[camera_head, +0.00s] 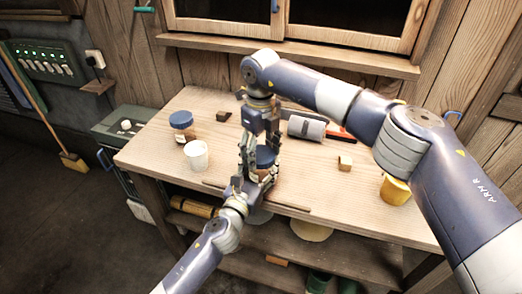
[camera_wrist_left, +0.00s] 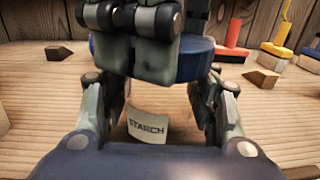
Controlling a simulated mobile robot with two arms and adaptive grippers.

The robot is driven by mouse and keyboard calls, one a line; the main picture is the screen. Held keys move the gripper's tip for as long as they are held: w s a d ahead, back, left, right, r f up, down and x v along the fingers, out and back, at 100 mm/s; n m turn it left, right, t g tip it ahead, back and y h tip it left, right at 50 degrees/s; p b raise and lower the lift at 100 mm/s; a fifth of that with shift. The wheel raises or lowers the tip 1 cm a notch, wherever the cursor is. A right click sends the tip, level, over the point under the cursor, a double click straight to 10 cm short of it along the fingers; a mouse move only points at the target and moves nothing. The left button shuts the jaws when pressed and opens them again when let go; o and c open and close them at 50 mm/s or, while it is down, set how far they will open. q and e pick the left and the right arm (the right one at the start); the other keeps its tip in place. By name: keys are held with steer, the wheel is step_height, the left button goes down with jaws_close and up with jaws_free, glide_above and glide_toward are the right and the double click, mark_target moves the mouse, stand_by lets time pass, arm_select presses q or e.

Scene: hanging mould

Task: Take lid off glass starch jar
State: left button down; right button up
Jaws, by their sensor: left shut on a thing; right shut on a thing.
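The glass starch jar (camera_head: 263,172) is at the table's front edge, largely hidden by my grippers. Its STARCH label (camera_wrist_left: 147,127) shows in the left wrist view. The blue lid (camera_head: 266,155) is at the top of the jar; in the left wrist view the lid (camera_wrist_left: 195,60) spans above the label. I cannot tell whether it is still seated on the rim. My left gripper (camera_head: 257,180) is shut on the jar, a finger on each side of the label. My right gripper (camera_head: 259,138) comes down from above and is shut on the lid, its fingers in front of it.
Another blue-lidded jar (camera_head: 181,120) and a white cup (camera_head: 196,155) stand to the left. A grey roller (camera_head: 306,128) lies behind right. A small wooden block (camera_head: 345,163) and a yellow cup (camera_head: 395,190) are to the right, the cup beside my right arm.

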mark_target(261, 153)
steer(key=n, duration=1.4)
steer(key=shift+w+n, duration=0.1)
steer(key=shift+n, duration=0.3)
steer(key=shift+r, duration=0.3)
steer(key=shift+r, duration=0.85)
steer(key=shift+r, duration=2)
arm_select(q)
steer(key=c, duration=0.6)
jaws_free()
